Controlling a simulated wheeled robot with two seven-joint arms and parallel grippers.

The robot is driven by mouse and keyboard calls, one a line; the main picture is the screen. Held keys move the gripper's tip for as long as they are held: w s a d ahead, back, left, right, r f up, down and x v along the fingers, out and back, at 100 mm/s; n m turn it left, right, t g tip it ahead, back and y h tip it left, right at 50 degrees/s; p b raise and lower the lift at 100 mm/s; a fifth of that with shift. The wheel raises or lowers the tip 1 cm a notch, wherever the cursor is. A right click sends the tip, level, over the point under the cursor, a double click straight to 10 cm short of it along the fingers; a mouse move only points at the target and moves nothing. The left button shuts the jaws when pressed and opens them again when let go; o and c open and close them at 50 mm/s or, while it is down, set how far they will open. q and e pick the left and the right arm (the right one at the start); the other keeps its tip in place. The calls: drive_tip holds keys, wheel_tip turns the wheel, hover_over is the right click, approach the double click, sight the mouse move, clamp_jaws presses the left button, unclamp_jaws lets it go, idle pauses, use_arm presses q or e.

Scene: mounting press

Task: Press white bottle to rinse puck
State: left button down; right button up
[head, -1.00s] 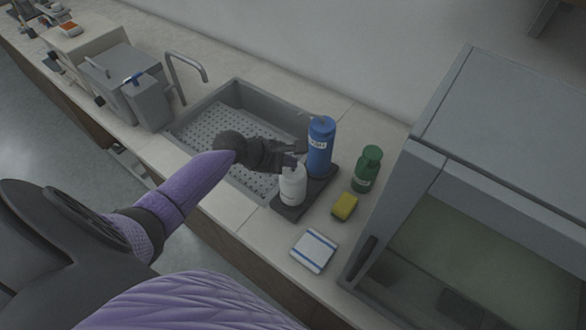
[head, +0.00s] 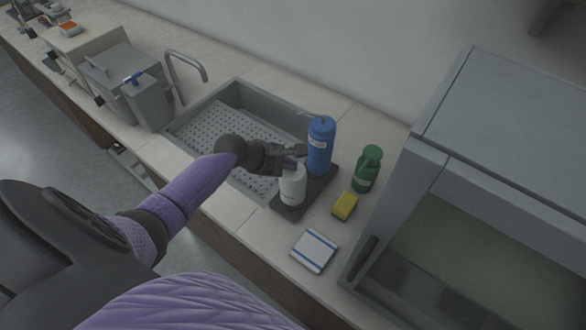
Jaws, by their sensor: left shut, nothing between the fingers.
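The white bottle (head: 292,187) stands upright on a dark tray (head: 287,212) at the right end of the sink. My left gripper (head: 299,155) is shut and empty. It is at the top of the white bottle, over its dark pump head, and seems to touch it; the fingers partly hide the pump head. I cannot make out a puck. My right gripper is not in view.
A blue bottle (head: 320,147) stands close behind the white one on the tray. A green bottle (head: 368,168), a yellow sponge (head: 344,206) and a white-and-blue pad (head: 314,250) are to the right. The sink (head: 205,122) lies left; a grey cabinet (head: 440,165) bounds the right.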

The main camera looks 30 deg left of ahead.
sight(289, 171)
use_arm(q)
drive_tip(key=shift+f, duration=0.3)
idle(0.5)
drive_tip(key=shift+r+p, duration=0.9)
wheel_tip(289, 171, up, 5)
drive_tip(key=p, duration=0.5)
drive_tip(key=shift+r+p, duration=0.1)
drive_tip(key=shift+p, duration=0.3)
